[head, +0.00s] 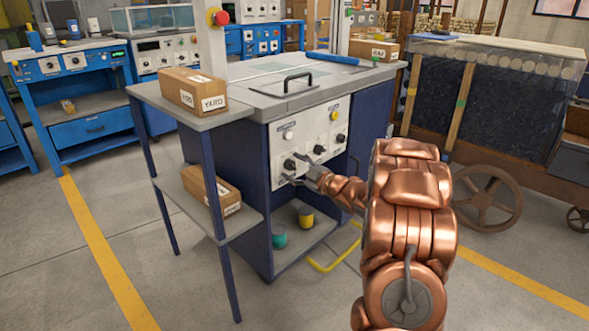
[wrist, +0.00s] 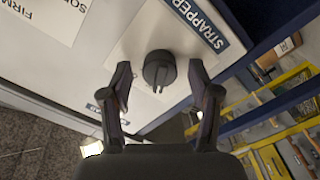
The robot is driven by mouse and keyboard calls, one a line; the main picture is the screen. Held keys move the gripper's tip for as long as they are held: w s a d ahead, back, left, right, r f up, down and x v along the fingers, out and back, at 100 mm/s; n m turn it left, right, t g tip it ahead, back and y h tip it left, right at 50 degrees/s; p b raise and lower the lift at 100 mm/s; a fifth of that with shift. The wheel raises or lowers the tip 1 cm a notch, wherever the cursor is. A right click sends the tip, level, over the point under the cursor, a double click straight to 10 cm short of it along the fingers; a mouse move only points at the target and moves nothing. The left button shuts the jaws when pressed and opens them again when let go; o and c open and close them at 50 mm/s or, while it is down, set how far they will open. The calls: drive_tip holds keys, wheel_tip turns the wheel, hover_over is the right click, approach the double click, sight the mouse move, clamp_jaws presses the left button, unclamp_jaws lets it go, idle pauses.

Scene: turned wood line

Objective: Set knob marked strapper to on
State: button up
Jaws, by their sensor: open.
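The strapper knob (wrist: 158,70) is round and black, on a pale panel under a plate (wrist: 203,27) reading STRAPPER. A ridge and a small pale mark show at its lower side. Its setting cannot be read for sure. My gripper (wrist: 160,68) is open, one finger on each side of the knob in the picture, with gaps between; contact is not visible. In the head view my gripper (head: 300,170) is at the lower left of the machine's white control panel (head: 311,133). A small blue label (wrist: 96,107) is partly hidden by the left finger.
The panel has several other dark knobs, such as one on the right (head: 340,138), and a yellow one (head: 334,115). A box marked YARD (head: 193,91) stands on the side shelf. A cart with wheels (head: 487,198) stands at the right.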

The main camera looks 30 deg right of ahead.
drive_tip(key=c, duration=1.1)
drive_tip(key=shift+c, duration=0.2)
drive_tip(key=shift+r+m+p, duration=0.2)
drive_tip(key=shift+m+p, duration=0.1)
drive_tip(key=shift+p, duration=0.5)
drive_tip(key=shift+r+m+p, duration=0.1)
drive_tip(key=shift+m+p, duration=0.3)
drive_tip(key=shift+p, duration=0.65)
drive_tip(key=m+p, duration=0.3)
drive_tip(key=p, duration=0.5)
drive_tip(key=shift+r+m, duration=0.15)
drive_tip(key=shift+m, duration=0.25)
drive_tip(key=m+p, duration=0.4)
drive_tip(key=p, duration=0.3)
drive_tip(key=m+p, duration=0.2)
drive_tip(key=p, duration=0.1)
drive_tip(key=shift+f+m, duration=0.3)
